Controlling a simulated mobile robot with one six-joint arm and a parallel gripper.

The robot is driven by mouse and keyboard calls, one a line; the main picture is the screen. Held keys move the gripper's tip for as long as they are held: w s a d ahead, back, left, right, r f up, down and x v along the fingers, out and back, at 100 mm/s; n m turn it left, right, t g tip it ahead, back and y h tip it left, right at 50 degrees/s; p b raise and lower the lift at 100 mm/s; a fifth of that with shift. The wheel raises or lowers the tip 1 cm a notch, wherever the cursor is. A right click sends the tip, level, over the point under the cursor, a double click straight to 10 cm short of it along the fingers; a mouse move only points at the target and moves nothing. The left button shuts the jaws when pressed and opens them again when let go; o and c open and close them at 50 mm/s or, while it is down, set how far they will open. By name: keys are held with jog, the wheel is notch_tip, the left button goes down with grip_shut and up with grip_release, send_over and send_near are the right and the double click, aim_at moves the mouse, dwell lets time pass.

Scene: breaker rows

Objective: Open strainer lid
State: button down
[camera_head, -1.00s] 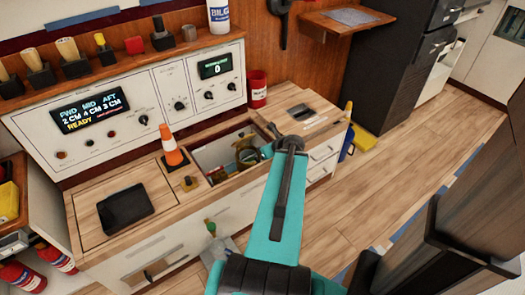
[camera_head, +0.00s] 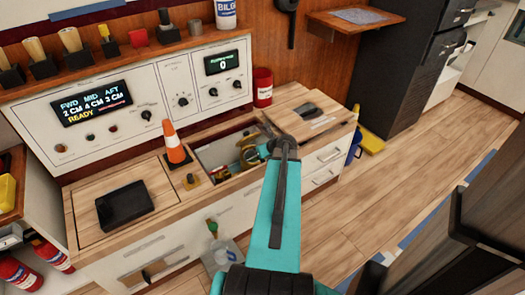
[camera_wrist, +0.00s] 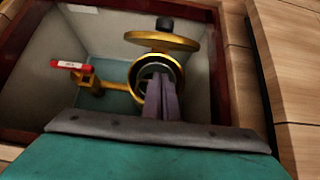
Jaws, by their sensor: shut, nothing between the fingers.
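In the wrist view a brass strainer body (camera_wrist: 137,72) stands in an open bilge well, its round mouth facing up. Its brass lid (camera_wrist: 184,43), with a black knob (camera_wrist: 165,23), shows above and behind the mouth, with a gap between lid and rim. My gripper (camera_wrist: 160,88) is shut and empty, its fingertips in front of or over the mouth; I cannot tell whether they touch the rim. In the head view the strainer (camera_head: 248,153) is small and partly hidden by my arm.
A red valve handle (camera_wrist: 70,65) is left of the strainer. Walls of the well (camera_wrist: 195,77) close in on the sides. An orange cone (camera_head: 175,145) and a black tablet (camera_head: 124,205) are on the counter to the left.

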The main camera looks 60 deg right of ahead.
jog(key=shift+w+d+r+b, duration=0.15)
jog(key=shift+w+d+r, duration=0.2)
jog(key=shift+w+r, duration=0.3)
jog(key=shift+w+d+r+b, duration=0.15)
jog(key=shift+w+d+r, duration=0.25)
jog(key=shift+w, duration=0.45)
jog(key=shift+d+r+p, duration=0.1)
jog(key=shift+r+p, duration=0.2)
jog(key=shift+p, duration=0.4)
jog(key=shift+p, duration=0.3)
